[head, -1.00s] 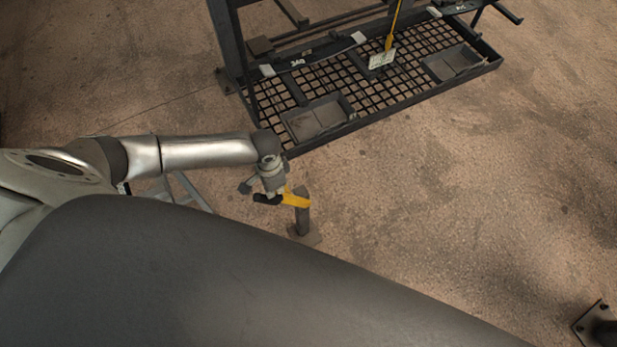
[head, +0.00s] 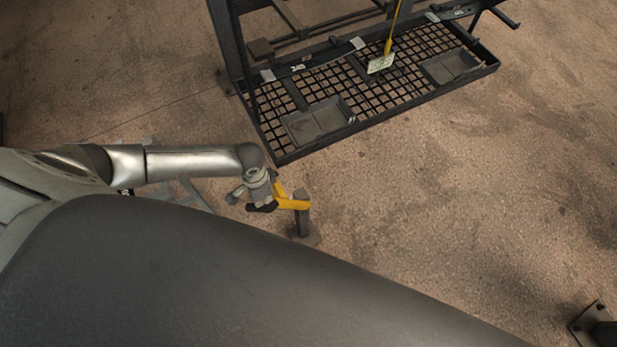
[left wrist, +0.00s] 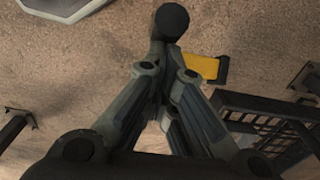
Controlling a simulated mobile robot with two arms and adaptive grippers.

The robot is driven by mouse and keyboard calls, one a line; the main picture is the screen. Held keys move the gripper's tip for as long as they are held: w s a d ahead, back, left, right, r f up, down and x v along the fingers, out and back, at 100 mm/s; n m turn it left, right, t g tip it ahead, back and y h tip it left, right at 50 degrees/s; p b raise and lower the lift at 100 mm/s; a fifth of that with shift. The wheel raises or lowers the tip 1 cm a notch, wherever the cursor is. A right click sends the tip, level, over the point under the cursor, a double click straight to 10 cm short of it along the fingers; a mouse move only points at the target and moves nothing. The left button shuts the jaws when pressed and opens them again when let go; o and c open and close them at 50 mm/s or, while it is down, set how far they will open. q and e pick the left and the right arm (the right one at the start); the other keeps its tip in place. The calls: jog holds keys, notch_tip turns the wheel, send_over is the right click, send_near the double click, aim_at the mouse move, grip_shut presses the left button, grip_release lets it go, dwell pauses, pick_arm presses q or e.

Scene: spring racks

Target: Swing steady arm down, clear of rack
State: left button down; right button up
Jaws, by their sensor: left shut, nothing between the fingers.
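A yellow arm-like piece (head: 292,204), which looks like the steady arm, meets a short dark post (head: 302,217) on the floor, left of centre in the head view. Its yellow part also shows in the left wrist view (left wrist: 200,67), right of the fingers. My left gripper (head: 264,206) is shut and empty, close to the yellow piece's left end; I cannot tell whether they touch. In the left wrist view my fingers (left wrist: 168,80) converge, with a dark round-ended bar (left wrist: 170,22) beyond them. The dark rack (head: 268,135) stands above and to the right, apart from my gripper. My right gripper is not in view.
The rack's low mesh shelf holds shallow grey trays (head: 318,122). A yellow rod with a pale tag (head: 381,64) hangs over it. A dark foot plate (head: 592,325) is at the lower right. The brown floor between is open.

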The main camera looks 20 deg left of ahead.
pick_arm(q)
jog(key=shift+s+a+p, duration=0.6)
jog(key=shift+s+a, duration=0.3)
jog(key=shift+s, duration=0.25)
jog(key=shift+s+a+p, duration=0.55)
jog(key=shift+s+a, duration=0.3)
jog(key=shift+s, duration=0.25)
jog(key=shift+w+d+b, duration=0.2)
jog(key=shift+w+d, duration=0.75)
jog(key=shift+w, duration=0.3)
jog(key=shift+w+d+b, duration=0.2)
jog(key=shift+w+d, duration=0.75)
jog(key=shift+w, duration=0.25)
